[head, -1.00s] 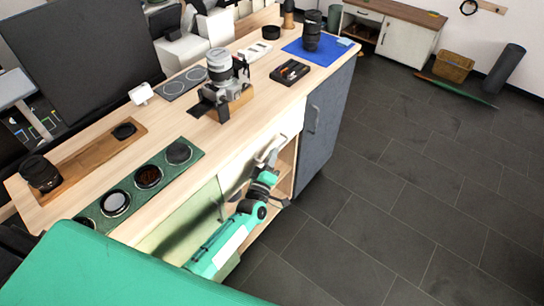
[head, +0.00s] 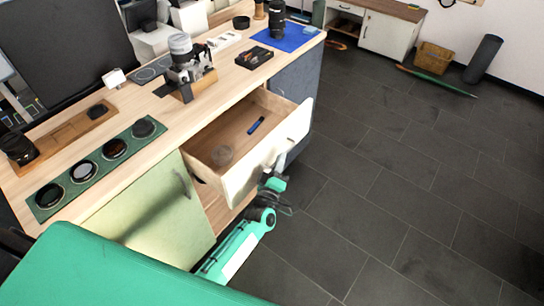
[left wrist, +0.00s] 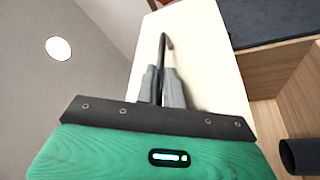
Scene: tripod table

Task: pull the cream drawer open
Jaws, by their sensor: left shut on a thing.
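The cream drawer (head: 248,181) stands pulled well out from the wooden counter in the head view. In the left wrist view, my left gripper's fingers (left wrist: 164,88) are shut on the dark drawer handle (left wrist: 164,48), against the cream front (left wrist: 205,60). My right gripper is not in view.
A green cabinet door (head: 155,215) with a handle is left of the drawer. A camera on a wooden stand (head: 187,75) and a green tray of round lenses (head: 60,190) are on the counter.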

